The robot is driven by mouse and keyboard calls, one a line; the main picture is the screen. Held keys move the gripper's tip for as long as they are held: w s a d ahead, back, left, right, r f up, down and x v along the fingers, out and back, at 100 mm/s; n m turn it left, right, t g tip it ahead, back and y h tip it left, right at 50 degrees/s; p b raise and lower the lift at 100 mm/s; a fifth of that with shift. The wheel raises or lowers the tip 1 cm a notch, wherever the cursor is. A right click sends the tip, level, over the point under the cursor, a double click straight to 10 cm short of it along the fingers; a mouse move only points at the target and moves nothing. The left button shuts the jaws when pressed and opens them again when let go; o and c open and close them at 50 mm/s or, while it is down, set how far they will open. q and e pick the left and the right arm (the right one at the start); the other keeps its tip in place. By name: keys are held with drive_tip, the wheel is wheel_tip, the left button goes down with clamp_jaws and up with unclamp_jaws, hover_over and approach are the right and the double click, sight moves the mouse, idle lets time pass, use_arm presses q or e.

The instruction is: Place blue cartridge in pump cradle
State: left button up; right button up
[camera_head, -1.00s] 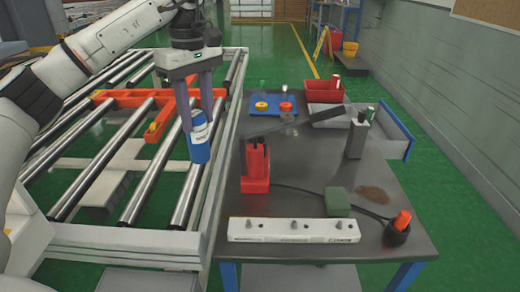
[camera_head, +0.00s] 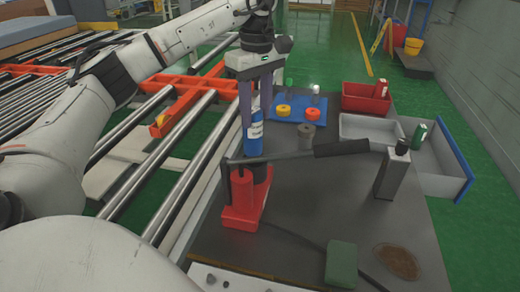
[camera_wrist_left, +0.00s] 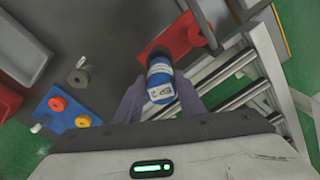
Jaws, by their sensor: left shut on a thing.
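The blue cartridge (camera_head: 254,142) hangs upright between the fingers of my left gripper (camera_head: 256,118), which is shut on it. Its white label shows in the left wrist view (camera_wrist_left: 160,90). The red pump cradle (camera_head: 243,207) stands on the dark table, with a long black lever (camera_head: 300,153) across its top. In the head view the cartridge is directly behind and above the cradle, its lower end hidden by the lever. In the left wrist view the red cradle (camera_wrist_left: 168,36) lies just beyond the cartridge; contact cannot be told. My right gripper is not in view.
A blue tray (camera_head: 265,105) with yellow and red rings, a grey round part (camera_head: 306,136), a red bin (camera_head: 358,97) and a grey bin (camera_head: 350,127) stand behind. A grey post (camera_head: 391,175) and a green block (camera_head: 341,264) are at right. Rollers (camera_head: 185,160) lie left.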

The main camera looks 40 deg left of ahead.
sight(256, 140)
use_arm(q)
drive_tip(key=shift+f, duration=4.1)
drive_tip(key=o, duration=1.2)
wheel_tip(256, 140, up, 12)
drive_tip(key=shift+w+d+r, duration=0.1)
